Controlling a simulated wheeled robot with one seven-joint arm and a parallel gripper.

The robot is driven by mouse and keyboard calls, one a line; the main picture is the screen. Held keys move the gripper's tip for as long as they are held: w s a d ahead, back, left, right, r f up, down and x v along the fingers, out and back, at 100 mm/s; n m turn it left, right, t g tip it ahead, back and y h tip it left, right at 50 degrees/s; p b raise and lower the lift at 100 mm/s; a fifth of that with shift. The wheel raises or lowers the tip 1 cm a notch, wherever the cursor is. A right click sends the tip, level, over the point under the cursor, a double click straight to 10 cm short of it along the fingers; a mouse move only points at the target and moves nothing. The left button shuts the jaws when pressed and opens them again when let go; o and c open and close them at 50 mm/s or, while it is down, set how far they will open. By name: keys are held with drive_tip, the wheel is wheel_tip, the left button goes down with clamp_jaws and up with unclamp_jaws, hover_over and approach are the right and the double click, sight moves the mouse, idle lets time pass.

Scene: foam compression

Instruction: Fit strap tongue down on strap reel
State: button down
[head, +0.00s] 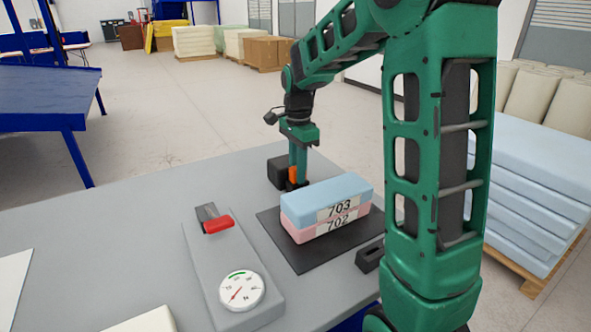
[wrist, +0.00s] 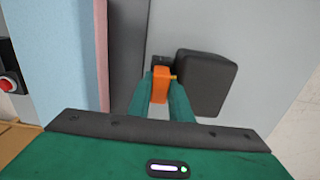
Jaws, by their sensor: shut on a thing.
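The strap tongue, an orange piece (head: 293,174), is between the fingers of my gripper (head: 294,181), which points down behind the foam blocks. In the wrist view my green fingers (wrist: 162,88) are shut on the orange tongue (wrist: 160,84). The strap reel appears to be the dark rounded block (wrist: 208,82), close on the right of the tongue there; in the head view this block (head: 276,172) stands left of my gripper. A small black fitting (wrist: 161,61) shows just beyond the tongue. I cannot tell whether the tongue touches it or is seated.
A blue foam block (head: 325,196) lies on a pink one (head: 340,229) on a dark mat (head: 309,260), close to my gripper. A black slotted piece (head: 369,256) is at the mat's front right. A grey panel with a red handle (head: 218,225) and dial (head: 241,291) stands left.

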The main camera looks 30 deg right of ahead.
drive_tip(key=shift+f, duration=0.1)
drive_tip(key=c, duration=1.5)
unclamp_jaws()
drive_tip(key=shift+c, duration=0.2)
drive_tip(key=shift+w, duration=0.15)
drive_tip(key=shift+r, duration=0.2)
drive_tip(key=shift+w+r, duration=0.1)
drive_tip(key=shift+r, duration=0.25)
drive_tip(key=shift+s+r, duration=0.2)
drive_tip(key=shift+r, duration=4.25)
drive_tip(key=shift+s, duration=0.1)
